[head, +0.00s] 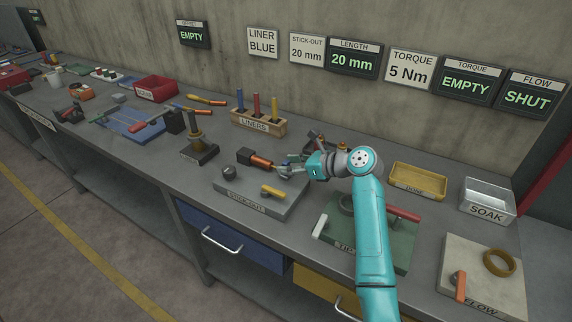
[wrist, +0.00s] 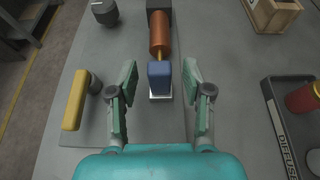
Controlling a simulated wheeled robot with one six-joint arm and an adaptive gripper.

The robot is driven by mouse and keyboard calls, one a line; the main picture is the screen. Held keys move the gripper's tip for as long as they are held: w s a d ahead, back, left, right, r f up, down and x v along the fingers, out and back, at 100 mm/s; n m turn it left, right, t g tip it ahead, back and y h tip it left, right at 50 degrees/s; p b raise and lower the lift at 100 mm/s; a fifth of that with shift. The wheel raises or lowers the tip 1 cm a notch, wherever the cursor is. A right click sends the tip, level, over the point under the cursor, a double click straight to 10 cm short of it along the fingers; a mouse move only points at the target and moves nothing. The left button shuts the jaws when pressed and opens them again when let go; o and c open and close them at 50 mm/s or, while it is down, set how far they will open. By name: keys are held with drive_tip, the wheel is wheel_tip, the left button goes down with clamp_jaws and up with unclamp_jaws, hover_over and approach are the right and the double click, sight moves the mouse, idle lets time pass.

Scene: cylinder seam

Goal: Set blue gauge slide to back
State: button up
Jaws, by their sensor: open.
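The blue gauge slide (wrist: 160,75) is a small blue block on a pale metal foot in the wrist view. It stands in line with a copper-orange cylinder (wrist: 159,32), with a thin brass-coloured tip between them. My gripper (wrist: 159,70) is open, one finger on each side of the slide, with a visible gap on both sides. In the head view my gripper (head: 289,168) is over the right part of the grey STICK-OUT plate (head: 238,191) and largely hides the slide. The orange cylinder (head: 261,161) shows there to its left.
A yellow handle (wrist: 75,100) and a dark round knob (wrist: 104,12) are on the plate to the left. The wooden LINERS block (head: 258,124) stands behind, and a dark DIFFUSER tray (wrist: 277,118) lies to the right. The green fixture plate (head: 400,255) is in front at right.

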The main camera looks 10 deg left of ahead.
drive_tip(key=shift+w+a+f, duration=0.25)
drive_tip(key=shift+a, duration=0.4)
